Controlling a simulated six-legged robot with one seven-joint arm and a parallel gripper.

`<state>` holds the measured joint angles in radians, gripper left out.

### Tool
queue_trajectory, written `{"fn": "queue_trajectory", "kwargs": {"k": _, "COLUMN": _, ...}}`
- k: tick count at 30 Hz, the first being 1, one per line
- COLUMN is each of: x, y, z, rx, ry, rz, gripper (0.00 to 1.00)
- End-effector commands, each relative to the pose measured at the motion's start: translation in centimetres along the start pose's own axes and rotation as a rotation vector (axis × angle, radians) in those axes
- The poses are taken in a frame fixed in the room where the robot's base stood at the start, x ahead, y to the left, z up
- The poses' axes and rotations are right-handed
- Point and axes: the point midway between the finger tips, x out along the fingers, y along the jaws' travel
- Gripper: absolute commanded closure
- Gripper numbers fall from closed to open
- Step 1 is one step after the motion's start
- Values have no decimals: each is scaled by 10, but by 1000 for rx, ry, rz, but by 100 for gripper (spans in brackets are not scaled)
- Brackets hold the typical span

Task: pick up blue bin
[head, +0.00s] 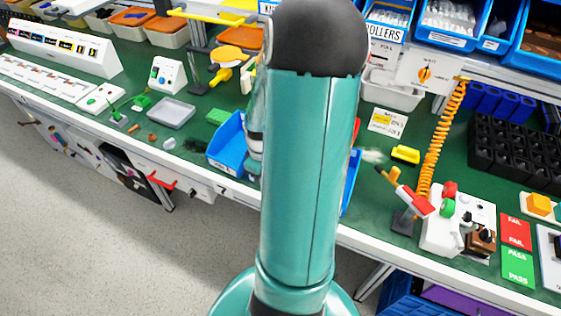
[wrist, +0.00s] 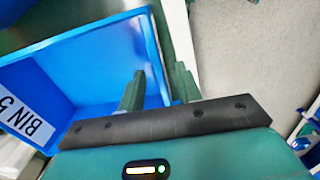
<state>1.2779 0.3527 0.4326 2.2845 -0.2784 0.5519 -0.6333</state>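The blue bin (head: 228,147) stands on the green bench near its front edge, in the middle of the head view. My arm hides much of it; a blue part shows at the arm's right edge, and I cannot tell if it is the same bin. In the wrist view the blue bin (wrist: 75,62), labelled "BIN 5", fills the left side. My gripper (wrist: 160,70) is open, with one finger over the bin's inside and the other outside its right wall. The wall lies between the fingers, with gaps visible. My gripper is hidden in the head view.
A yellow piece (head: 405,154) and a white device with coloured buttons (head: 458,222) are to the right. Blue storage bins (head: 455,22) line the back. Open floor (head: 120,250) lies in front.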

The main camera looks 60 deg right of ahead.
Motion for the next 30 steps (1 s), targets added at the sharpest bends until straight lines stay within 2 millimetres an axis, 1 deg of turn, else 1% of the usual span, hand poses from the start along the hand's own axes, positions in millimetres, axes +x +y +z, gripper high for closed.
{"fn": "queue_trajectory", "kwargs": {"k": 1, "x": 7, "y": -1, "z": 0, "rx": -1, "ry": -2, "rz": -3, "gripper": 65}}
{"fn": "queue_trajectory", "kwargs": {"k": 4, "x": 15, "y": 0, "z": 0, "rx": -1, "ry": -1, "rz": -1, "gripper": 65}}
{"fn": "queue_trajectory", "kwargs": {"k": 11, "x": 17, "y": 0, "z": 0, "rx": 1, "ry": -1, "rz": 1, "gripper": 65}}
{"fn": "queue_trajectory", "kwargs": {"k": 12, "x": 17, "y": 0, "z": 0, "rx": 1, "ry": -1, "rz": 1, "gripper": 69}}
{"fn": "queue_trajectory", "kwargs": {"k": 14, "x": 17, "y": 0, "z": 0, "rx": 1, "ry": -1, "rz": 1, "gripper": 81}}
{"fn": "queue_trajectory", "kwargs": {"k": 15, "x": 17, "y": 0, "z": 0, "rx": 1, "ry": -1, "rz": 1, "gripper": 89}}
{"fn": "queue_trajectory", "kwargs": {"k": 17, "x": 17, "y": 0, "z": 0, "rx": 1, "ry": -1, "rz": 1, "gripper": 100}}
{"fn": "queue_trajectory", "kwargs": {"k": 26, "x": 17, "y": 0, "z": 0, "rx": 0, "ry": 0, "rz": 1, "gripper": 100}}
{"fn": "queue_trajectory", "kwargs": {"k": 30, "x": 13, "y": 0, "z": 0, "rx": 0, "ry": 0, "rz": 3, "gripper": 100}}
